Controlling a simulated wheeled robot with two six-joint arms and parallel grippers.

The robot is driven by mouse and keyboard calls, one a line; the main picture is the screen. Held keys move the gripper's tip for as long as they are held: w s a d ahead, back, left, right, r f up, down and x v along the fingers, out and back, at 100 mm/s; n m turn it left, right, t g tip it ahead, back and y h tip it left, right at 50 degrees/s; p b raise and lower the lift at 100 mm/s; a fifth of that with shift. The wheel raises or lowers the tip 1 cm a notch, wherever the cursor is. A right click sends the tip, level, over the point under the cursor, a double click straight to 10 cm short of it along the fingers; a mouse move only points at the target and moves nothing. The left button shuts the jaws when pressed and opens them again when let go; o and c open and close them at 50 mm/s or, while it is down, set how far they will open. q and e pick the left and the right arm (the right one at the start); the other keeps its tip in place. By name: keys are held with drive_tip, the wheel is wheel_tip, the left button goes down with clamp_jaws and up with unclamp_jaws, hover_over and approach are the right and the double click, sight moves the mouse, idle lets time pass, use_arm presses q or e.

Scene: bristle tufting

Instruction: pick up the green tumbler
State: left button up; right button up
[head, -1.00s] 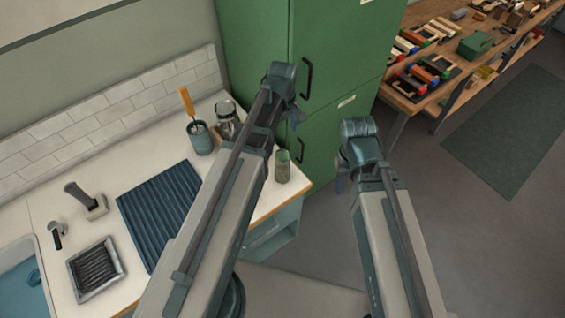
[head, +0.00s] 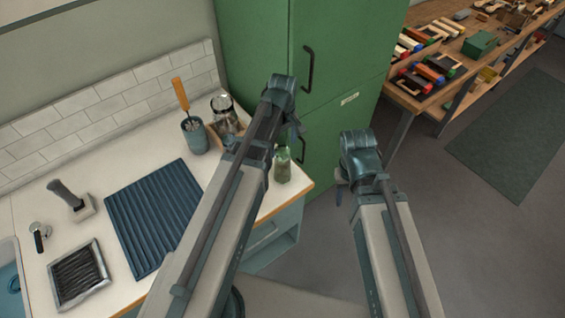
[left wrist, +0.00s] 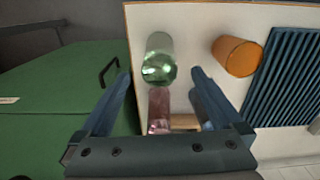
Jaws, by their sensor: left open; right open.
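The green tumbler (head: 282,168) stands near the counter's right front corner in the head view, close below my left gripper (head: 294,130). In the left wrist view the tumbler (left wrist: 159,60) is between and just beyond the open fingertips of my left gripper (left wrist: 161,76), with nothing held. A pink tumbler (left wrist: 159,108) shows between the fingers, nearer the palm in the picture; my left arm seems to hide it in the head view. My right gripper (head: 341,182) hangs over the floor right of the counter, away from the tumbler; its fingers show poorly.
An orange cup (left wrist: 237,56) stands beside the blue ribbed mat (left wrist: 282,75). A teal holder (head: 195,136) with an orange-handled tool and a glass jar (head: 224,115) stand at the back. The green cabinet (head: 335,110) rises beside the counter (head: 90,190).

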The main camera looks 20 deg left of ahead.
sight(282, 150)
use_arm(q)
wheel_tip(282, 150, down, 5)
drive_tip(key=b, duration=0.4)
drive_tip(key=shift+w+a, duration=0.1)
drive_tip(key=shift+r, duration=0.1)
clamp_jaws()
